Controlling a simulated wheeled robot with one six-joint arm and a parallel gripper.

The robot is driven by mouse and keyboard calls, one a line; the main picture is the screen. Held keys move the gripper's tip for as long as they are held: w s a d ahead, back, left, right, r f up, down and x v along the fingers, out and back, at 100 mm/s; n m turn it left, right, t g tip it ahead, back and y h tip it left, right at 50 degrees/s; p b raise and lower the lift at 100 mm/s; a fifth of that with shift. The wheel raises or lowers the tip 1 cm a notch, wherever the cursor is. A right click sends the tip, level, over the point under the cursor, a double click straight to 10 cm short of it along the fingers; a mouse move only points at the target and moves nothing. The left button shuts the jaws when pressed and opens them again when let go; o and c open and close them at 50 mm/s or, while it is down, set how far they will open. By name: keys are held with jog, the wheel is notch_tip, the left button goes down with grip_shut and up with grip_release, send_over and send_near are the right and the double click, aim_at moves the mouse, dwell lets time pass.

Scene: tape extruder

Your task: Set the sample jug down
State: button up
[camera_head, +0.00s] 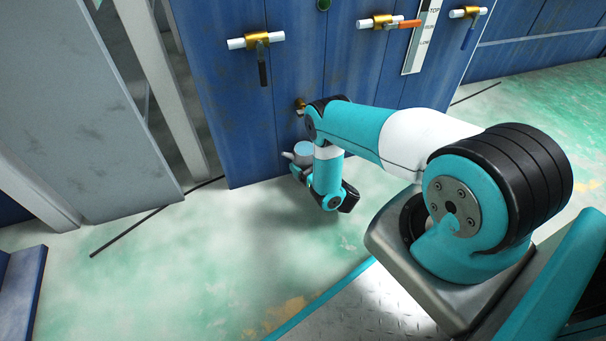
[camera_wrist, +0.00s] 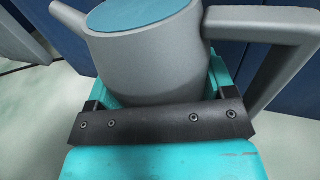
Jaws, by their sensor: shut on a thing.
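The sample jug (camera_wrist: 152,62) is grey with a teal-blue top surface, a spout at the upper left and a large handle at the right in the wrist view. It looks upright or nearly so. My gripper (camera_wrist: 155,95) is shut around its body, with teal jaw parts on both sides. In the head view the jug (camera_head: 303,152) is small and partly hidden behind my arm, close to the blue cabinet front. My fingertips are hidden there. I cannot tell whether the jug's base touches the floor.
The blue cabinet (camera_head: 230,120) stands right behind the jug, with several valves along its upper part, one with an orange handle (camera_head: 410,24). A brass tap (camera_head: 300,104) sits low on it, near my arm. Open green-and-white floor (camera_head: 200,250) lies in front and left.

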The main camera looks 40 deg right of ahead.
aim_at(304, 169)
notch_tip(304, 169, down, 4)
jog(key=b, duration=0.4)
jog(key=shift+w+d+f+b, duration=0.1)
jog(key=shift+w+d+b, duration=0.05)
jog(key=shift+b, duration=0.3)
jog(key=shift+w+a+r, duration=0.1)
jog(key=shift+a+r, duration=0.1)
jog(key=shift+d+f, duration=0.1)
jog(key=shift+f, duration=0.1)
jog(key=o, duration=1.1)
jog(key=shift+r, duration=0.25)
jog(key=s+p, duration=0.3)
jog(key=p, duration=0.1)
jog(key=s+p, duration=0.7)
jog(key=shift+s+d+r+p, duration=0.15)
jog(key=shift+d+r+p, duration=0.05)
jog(key=shift+d+p, duration=0.2)
jog(key=shift+s+f+p, duration=0.25)
jog(key=shift+s+p, duration=0.25)
jog(key=shift+s, duration=0.35)
